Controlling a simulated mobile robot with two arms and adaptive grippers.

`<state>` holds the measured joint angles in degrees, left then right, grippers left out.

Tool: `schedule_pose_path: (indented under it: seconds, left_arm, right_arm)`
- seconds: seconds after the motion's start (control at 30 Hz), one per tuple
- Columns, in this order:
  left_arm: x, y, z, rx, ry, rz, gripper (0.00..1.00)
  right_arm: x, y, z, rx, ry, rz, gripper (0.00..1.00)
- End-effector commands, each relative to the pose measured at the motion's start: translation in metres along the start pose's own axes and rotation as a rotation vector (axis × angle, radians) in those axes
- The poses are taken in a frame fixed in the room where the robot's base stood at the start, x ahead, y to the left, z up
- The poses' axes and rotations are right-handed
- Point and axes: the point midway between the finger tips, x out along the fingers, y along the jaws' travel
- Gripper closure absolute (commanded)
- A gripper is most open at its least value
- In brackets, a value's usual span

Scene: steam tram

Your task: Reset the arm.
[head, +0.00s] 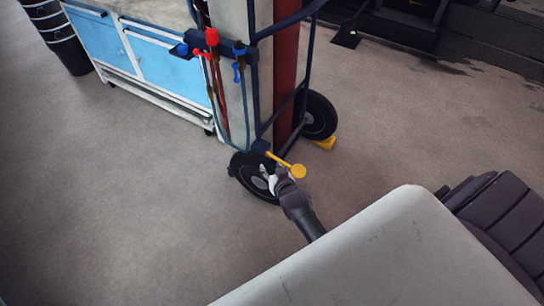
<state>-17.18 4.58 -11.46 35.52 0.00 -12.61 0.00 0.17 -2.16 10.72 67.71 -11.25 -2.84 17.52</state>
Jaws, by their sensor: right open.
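My right gripper (271,178) is low over the floor, in front of the near wheel (245,181) of a cylinder trolley. It is open, and I see nothing between its fingers. A yellow lever with a round end (299,171) sticks out from a dark blue bracket just above the gripper. The gripper is close to the lever; I cannot tell whether they touch. My right arm (306,220) reaches up to it from the lower right. My left gripper is not in view.
The trolley frame (306,60) carries pale and rust-red cylinders, with hoses and red and blue valves (212,38). A yellow wedge (324,142) sits by the far wheel (318,117). A blue-and-white cabinet (155,62) and dark bin (62,42) stand upper left. Floor at left is clear.

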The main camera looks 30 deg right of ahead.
Motion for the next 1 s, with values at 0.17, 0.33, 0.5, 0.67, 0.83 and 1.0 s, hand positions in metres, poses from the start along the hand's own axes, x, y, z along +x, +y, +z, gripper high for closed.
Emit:
schedule_pose_path:
  seconds: [0.17, 0.33, 0.5, 0.67, 0.83, 1.0]
  left_arm:
    - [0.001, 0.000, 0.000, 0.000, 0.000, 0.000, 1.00]
    - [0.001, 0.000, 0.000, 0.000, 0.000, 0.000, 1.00]
    - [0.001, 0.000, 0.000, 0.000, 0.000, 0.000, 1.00]
    - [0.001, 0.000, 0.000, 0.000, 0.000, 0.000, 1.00]
    - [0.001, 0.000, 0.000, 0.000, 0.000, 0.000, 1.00]
    - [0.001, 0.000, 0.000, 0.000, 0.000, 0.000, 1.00]
  right_arm:
    - [-0.002, 0.000, 0.012, -0.009, -0.022, -0.003, 0.51]
    - [-0.002, 0.000, 0.013, -0.010, -0.024, -0.003, 0.51]
    - [-0.002, 0.000, 0.013, -0.009, -0.023, -0.003, 0.51]
    - [-0.002, -0.001, 0.012, -0.009, -0.023, -0.003, 0.51]
    - [-0.006, -0.001, 0.031, -0.023, -0.059, -0.007, 0.51]
    - [-0.032, 0.001, 0.120, -0.099, -0.237, -0.029, 0.51]
